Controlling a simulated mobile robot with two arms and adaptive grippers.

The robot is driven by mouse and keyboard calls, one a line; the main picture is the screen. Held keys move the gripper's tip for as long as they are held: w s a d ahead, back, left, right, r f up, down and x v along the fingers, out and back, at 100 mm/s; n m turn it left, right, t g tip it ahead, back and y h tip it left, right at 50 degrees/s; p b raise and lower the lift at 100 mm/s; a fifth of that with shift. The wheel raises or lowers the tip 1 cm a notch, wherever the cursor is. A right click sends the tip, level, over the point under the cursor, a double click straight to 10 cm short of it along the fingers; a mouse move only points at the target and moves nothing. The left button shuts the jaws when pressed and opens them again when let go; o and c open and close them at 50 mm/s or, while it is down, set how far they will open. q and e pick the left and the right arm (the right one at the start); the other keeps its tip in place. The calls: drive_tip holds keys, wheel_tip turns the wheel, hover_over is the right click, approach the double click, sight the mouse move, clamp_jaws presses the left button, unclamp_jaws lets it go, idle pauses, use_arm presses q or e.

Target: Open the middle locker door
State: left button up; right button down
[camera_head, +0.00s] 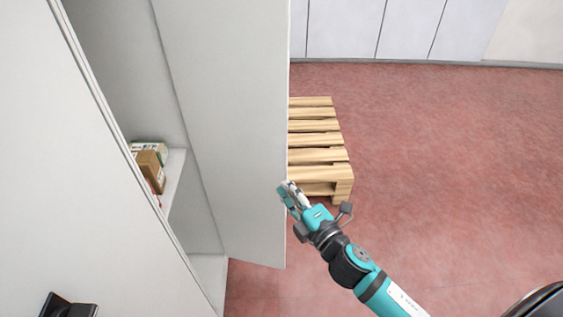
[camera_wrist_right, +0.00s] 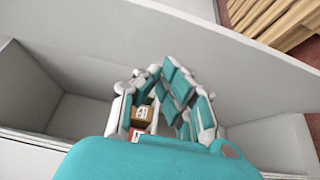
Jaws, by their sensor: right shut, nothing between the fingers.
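The locker door (camera_head: 225,110) is a tall pale grey panel. It stands swung wide open, and the compartment behind it is exposed. Its panel also crosses the upper part of the right wrist view (camera_wrist_right: 220,45). My right gripper (camera_head: 286,192) is at the door's free edge, low down, with its fingertips overlapping that edge in the head view. It is shut and empty; in the right wrist view its teal and white fingers (camera_wrist_right: 168,88) are in front of the open compartment. I cannot tell whether it touches the door. My left gripper is out of view.
A shelf (camera_head: 175,180) inside holds a brown box (camera_head: 151,168) and other small parcels. A closed grey front (camera_head: 50,170) with a black handle-like part (camera_head: 68,306) fills the left. A wooden pallet (camera_head: 322,155) lies behind the door's edge.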

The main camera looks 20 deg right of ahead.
approach(270, 152)
drive_tip(key=w+a, duration=0.2)
drive_tip(key=a, duration=0.1)
drive_tip(key=shift+w+d+r+p, duration=0.1)
drive_tip(key=shift+w+d+p, duration=0.15)
drive_tip(key=shift+w+d, duration=0.35)
drive_tip(key=shift+w+d+p, duration=0.25)
drive_tip(key=shift+w+d, duration=0.05)
drive_tip(key=shift+w, duration=0.5)
